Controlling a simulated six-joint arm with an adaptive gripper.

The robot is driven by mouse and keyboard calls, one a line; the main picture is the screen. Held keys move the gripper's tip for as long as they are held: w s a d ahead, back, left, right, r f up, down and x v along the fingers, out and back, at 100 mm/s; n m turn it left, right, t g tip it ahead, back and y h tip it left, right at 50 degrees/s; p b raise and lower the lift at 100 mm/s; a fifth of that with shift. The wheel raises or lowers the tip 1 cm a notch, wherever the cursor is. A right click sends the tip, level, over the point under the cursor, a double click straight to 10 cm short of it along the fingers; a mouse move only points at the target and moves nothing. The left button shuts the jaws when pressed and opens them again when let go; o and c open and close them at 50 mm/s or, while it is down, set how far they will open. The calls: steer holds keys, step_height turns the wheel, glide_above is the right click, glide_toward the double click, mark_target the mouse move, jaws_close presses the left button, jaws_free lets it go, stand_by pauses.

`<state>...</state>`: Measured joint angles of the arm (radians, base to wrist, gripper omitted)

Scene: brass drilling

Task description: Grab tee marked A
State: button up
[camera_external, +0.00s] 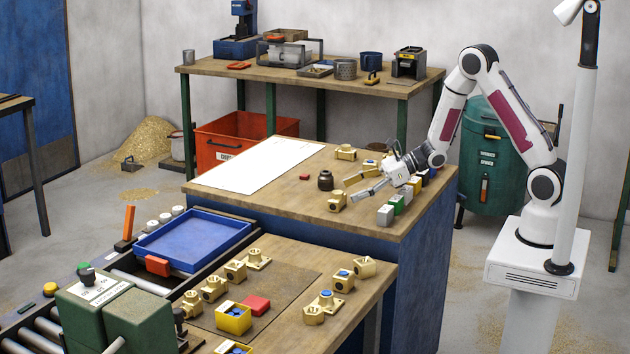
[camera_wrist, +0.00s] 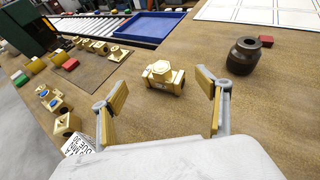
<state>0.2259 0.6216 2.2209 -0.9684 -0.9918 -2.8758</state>
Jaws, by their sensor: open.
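My gripper (camera_external: 361,186) is open above the wooden bench, its fingers pointing left and down in the external view. In the wrist view my gripper (camera_wrist: 162,88) shows its two gold-padded fingers spread apart. A brass fitting with a hex top (camera_wrist: 163,74) lies on the bench beyond the fingertips, in line with the gap and apart from both fingers. It also shows in the external view (camera_external: 337,202), just left of the gripper. No letter A is readable on any brass piece, so I cannot tell which is the marked tee.
A dark round pot (camera_external: 325,180) and a small red block (camera_external: 304,177) lie near the fitting. Another brass fitting (camera_external: 346,153) lies behind. Coloured boxes (camera_external: 386,215) line the right edge. A blue tray (camera_external: 194,240) and several brass parts (camera_external: 235,270) are in front.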

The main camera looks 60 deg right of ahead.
mark_target(337, 192)
steer(key=shift+w+a+f, duration=0.1)
steer(key=shift+w+a, duration=0.05)
steer(key=shift+w, duration=0.05)
steer(key=shift+x, duration=2.5)
steer(key=shift+w, duration=0.1)
steer(key=c, duration=1.6)
steer(key=shift+c, duration=0.2)
steer(key=shift+r, duration=5.1)
